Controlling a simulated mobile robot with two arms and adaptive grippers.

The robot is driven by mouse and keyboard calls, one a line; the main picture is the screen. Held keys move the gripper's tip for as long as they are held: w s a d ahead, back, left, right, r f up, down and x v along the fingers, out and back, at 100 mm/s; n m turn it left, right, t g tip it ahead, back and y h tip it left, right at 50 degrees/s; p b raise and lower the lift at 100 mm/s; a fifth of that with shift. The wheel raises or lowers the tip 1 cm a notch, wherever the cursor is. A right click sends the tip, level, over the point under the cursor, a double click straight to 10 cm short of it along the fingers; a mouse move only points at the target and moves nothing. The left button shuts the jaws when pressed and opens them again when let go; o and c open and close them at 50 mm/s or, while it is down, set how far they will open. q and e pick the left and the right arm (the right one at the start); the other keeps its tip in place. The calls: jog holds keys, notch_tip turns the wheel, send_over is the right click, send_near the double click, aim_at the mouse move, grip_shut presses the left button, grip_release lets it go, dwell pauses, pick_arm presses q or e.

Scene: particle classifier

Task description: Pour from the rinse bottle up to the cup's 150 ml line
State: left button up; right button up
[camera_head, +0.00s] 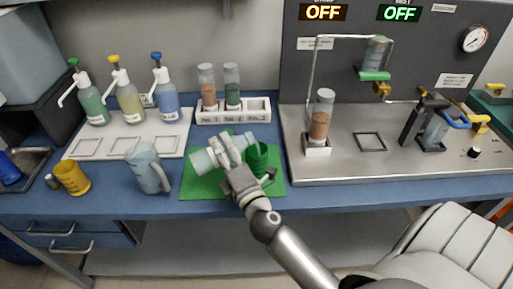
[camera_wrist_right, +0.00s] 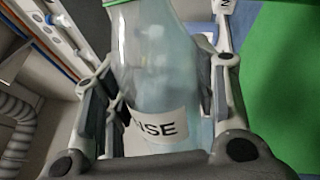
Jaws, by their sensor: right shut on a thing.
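The rinse bottle (camera_head: 203,162) is pale blue-green and see-through, tilted to nearly lying, with its base to the left and its neck end to the right. My right gripper (camera_head: 232,150) is shut around its body above the green mat. In the right wrist view the bottle (camera_wrist_right: 150,70) sits between the fingers, with part of a white label reading "NSE" and a green edge at the top. A dark green cup (camera_head: 257,158) stands on the mat beside the neck end, partly hidden by my gripper. Its 150 ml line and its level cannot be made out. My left gripper is not in view.
The green mat (camera_head: 200,188) lies on the blue bench. A pale blue jug (camera_head: 146,172) and a yellow cup (camera_head: 72,178) stand left. Several pump bottles stand behind on a white tray (camera_head: 120,146). A vial rack (camera_head: 230,113) is behind, and a metal apparatus base (camera_head: 345,165) is right.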

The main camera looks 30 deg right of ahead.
jog(key=shift+d+r+m, duration=0.1)
jog(key=shift+r+m, duration=0.4)
jog(key=shift+m, duration=0.2)
dwell(1.6)
